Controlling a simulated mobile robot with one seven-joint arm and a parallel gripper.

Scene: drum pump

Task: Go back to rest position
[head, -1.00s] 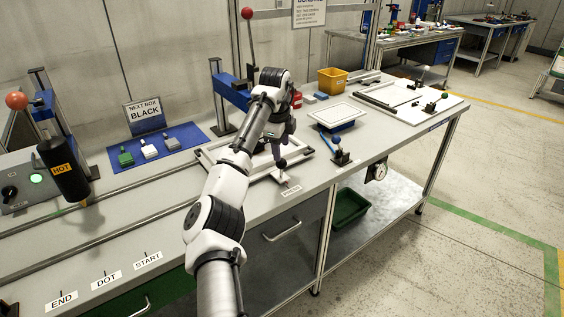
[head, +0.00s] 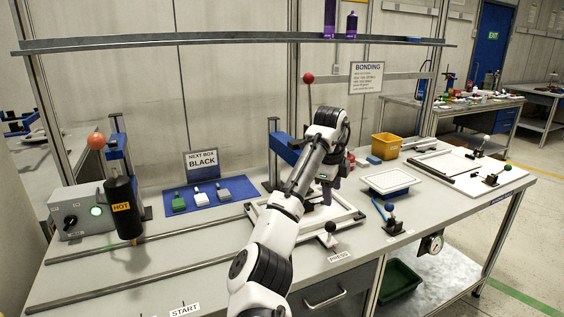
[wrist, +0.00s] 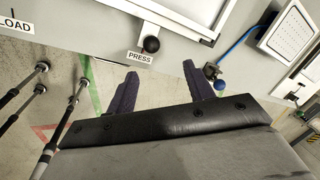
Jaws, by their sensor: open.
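My gripper (head: 327,192) hangs over the white frame (head: 345,217) on the bench in the head view. Its two dark fingers stand apart with nothing between them in the wrist view (wrist: 160,88). A black ball knob (head: 330,227) by the PRESS label (head: 338,257) is just in front of the gripper in the head view. The knob also shows in the wrist view (wrist: 151,44), above the gap between the fingers and apart from them. My arm hides part of the frame.
A black HOT cylinder (head: 124,207) stands at left. A blue mat (head: 212,190) holds several small blocks. A blue-handled lever (head: 389,207) and a white-topped pad (head: 391,179) are right of the frame. A red-ball lever (head: 308,78) rises behind my arm. A shelf (head: 230,41) spans above.

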